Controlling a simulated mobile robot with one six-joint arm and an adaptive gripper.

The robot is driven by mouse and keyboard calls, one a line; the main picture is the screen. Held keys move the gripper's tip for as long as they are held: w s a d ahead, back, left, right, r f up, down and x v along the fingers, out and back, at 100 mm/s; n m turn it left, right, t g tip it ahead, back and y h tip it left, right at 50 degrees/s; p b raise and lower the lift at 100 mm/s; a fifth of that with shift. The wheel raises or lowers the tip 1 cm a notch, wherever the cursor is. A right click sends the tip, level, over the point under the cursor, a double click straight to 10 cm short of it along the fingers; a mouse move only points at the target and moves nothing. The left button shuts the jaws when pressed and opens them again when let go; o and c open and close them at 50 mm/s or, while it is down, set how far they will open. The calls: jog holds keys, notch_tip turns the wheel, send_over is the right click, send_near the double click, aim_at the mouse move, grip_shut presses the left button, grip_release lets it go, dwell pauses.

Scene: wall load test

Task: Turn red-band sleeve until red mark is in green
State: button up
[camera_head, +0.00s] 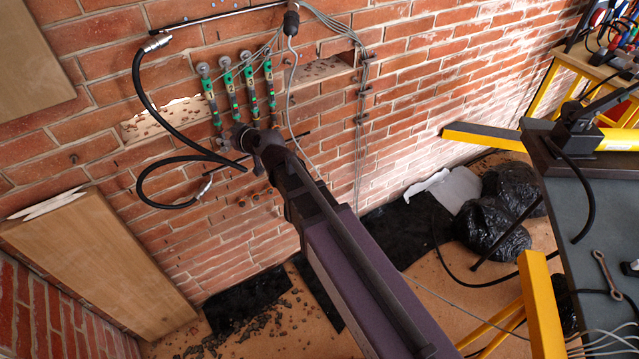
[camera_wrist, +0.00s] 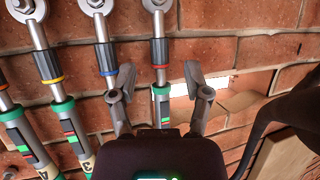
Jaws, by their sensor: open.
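Several green-and-grey rods (camera_head: 251,88) stand side by side on the brick wall in the head view. In the wrist view, the red-band sleeve (camera_wrist: 160,52) is a dark collar with a thin red band at its end, on the rightmost rod. Its green body (camera_wrist: 162,92) carries a small red and green window (camera_wrist: 165,111), partly cut off by my gripper's housing. My gripper (camera_wrist: 160,72) is open, one finger on each side of the red-band rod, with visible gaps. Whether the red mark lies in the green is too small to tell. The head view hides my fingertips.
Neighbouring sleeves have a blue band (camera_wrist: 104,60) and a yellow band (camera_wrist: 47,66), close to my left finger. A black hose (camera_head: 150,105) loops beside the rods. Grey cables (camera_head: 352,45) hang on the wall. A wooden panel (camera_head: 100,262) leans at lower left.

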jog(key=p+v, duration=0.4)
jog(key=v, duration=0.7)
jog(key=s+d+f+m+g+h+b, duration=0.1)
jog(key=d+f+m+g+h+b, duration=0.3)
jog(key=d+f, duration=1.1)
jog(key=shift+s+d+g+h+b, duration=0.2)
jog(key=shift+d+g+h+b, duration=0.2)
jog(key=shift+d+h+b, duration=0.75)
jog(key=shift+a+y, duration=0.2)
jog(key=shift+y, duration=0.15)
jog(key=shift+c, duration=0.2)
jog(key=shift+c, duration=1.2)
jog(key=s+d+f+m+g+h, duration=0.1)
jog(key=s+d+m+g+h, duration=0.1)
jog(key=d, duration=0.6)
jog(key=s+d+f+m+g+h, duration=0.2)
jog(key=s+d+m, duration=0.1)
jog(key=d, duration=0.5)
jog(key=shift+s+m+h, duration=0.3)
jog(key=shift+s, duration=0.55)
jog(key=shift+d, duration=0.1)
